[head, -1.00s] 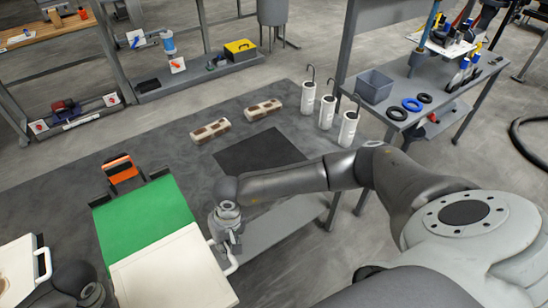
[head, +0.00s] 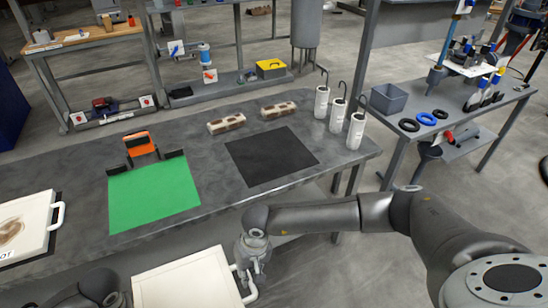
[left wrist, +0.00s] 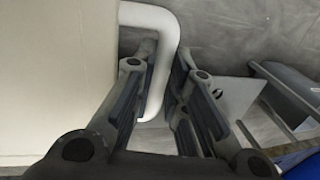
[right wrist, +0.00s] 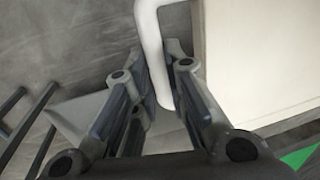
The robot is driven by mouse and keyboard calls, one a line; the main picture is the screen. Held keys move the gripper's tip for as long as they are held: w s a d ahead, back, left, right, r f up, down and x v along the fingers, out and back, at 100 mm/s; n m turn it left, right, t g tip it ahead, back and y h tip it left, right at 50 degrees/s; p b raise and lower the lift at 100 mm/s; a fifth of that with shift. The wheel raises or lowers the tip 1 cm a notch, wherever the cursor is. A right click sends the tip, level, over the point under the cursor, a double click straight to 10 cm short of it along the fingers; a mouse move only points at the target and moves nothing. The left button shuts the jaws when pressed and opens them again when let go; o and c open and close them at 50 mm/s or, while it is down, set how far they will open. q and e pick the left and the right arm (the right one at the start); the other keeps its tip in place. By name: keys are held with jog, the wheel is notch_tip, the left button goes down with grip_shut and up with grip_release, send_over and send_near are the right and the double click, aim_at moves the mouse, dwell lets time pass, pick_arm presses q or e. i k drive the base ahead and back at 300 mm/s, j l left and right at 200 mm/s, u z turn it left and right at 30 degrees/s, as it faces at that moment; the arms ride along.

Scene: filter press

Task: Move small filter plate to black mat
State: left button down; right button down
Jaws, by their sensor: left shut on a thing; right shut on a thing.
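The small filter plate (head: 190,282), a flat cream-white square with a white handle on each side, is held in front of the table's near edge, clear of the table. My right gripper (head: 250,272) is shut on its right handle; this also shows in the right wrist view (right wrist: 160,75). My left gripper (left wrist: 160,75) is shut on the other handle in the left wrist view; my arm hides that handle in the head view. The black mat (head: 272,157) lies empty on the table, right of the green mat (head: 155,197), which is bare.
Another white plate (head: 22,220) with a brown stain lies at the table's left. An orange-and-black item (head: 139,145) stands behind the green mat. Two brown-and-white blocks (head: 226,123) lie behind the black mat. Several white cylinders with hooks (head: 338,115) stand at the right end.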

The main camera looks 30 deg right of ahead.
aim_at(269, 152)
jog(key=l+z, duration=0.25)
jog(key=l, duration=0.2)
jog(key=i+l+z, duration=0.25)
jog(key=l, duration=0.2)
jog(key=i+l, duration=0.1)
jog(key=i, duration=1.25)
